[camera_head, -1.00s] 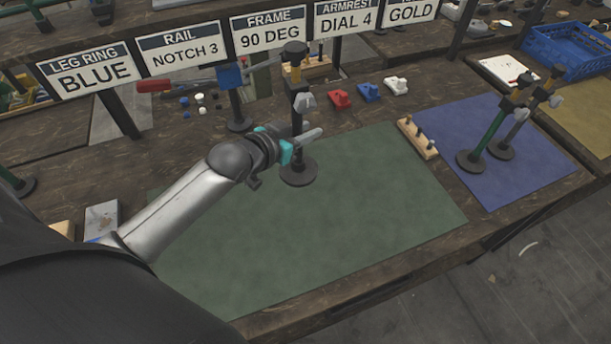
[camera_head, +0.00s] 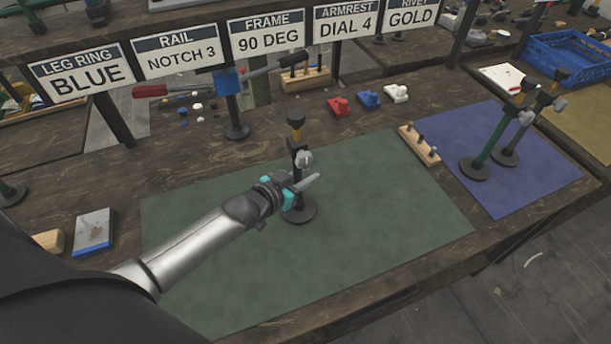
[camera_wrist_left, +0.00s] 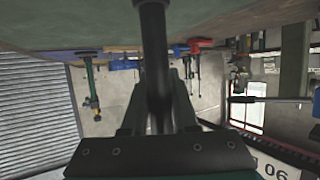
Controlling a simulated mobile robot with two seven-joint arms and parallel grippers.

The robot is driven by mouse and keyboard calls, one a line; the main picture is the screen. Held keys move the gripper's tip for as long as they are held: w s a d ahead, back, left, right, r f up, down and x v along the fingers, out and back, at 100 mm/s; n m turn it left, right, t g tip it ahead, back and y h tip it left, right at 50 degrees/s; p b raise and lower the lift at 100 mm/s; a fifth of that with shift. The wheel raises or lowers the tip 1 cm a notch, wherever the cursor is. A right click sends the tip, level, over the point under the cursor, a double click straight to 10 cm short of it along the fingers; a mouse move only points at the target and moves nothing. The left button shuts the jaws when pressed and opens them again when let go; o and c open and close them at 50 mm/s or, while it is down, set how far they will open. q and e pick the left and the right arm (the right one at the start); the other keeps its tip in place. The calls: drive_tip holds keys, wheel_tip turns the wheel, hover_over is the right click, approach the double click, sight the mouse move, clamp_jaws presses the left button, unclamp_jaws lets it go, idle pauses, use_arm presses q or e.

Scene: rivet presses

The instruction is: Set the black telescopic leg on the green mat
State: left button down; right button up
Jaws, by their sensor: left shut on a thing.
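The black telescopic leg (camera_head: 297,158) is upright over the green mat (camera_head: 390,215), with its round black base (camera_head: 300,211) toward the mat's upper middle. I cannot tell whether the base touches the mat or is slightly above it. It has a dark top cap, a yellow band and a grey knob. My left gripper (camera_head: 297,187) is shut around the leg's lower tube, just above the base. In the left wrist view the black tube (camera_wrist_left: 154,45) runs between the fingers (camera_wrist_left: 160,105). My right gripper is not in view.
A blue mat (camera_head: 520,190) at right holds a green leg (camera_head: 492,140) and a black one. A wooden peg block (camera_head: 420,146) stands between the mats. Red, blue and white clamps (camera_head: 368,98) sit behind. A press with a red handle (camera_head: 150,90) is at back left. The green mat's front is clear.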

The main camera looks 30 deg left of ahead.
use_arm(q)
drive_tip(key=c, duration=0.7)
unclamp_jaws()
drive_tip(key=shift+f, duration=0.15)
drive_tip(key=shift+r, duration=0.25)
drive_tip(key=p+v, duration=0.2)
drive_tip(key=v, duration=1)
drive_tip(key=shift+p, duration=0.3)
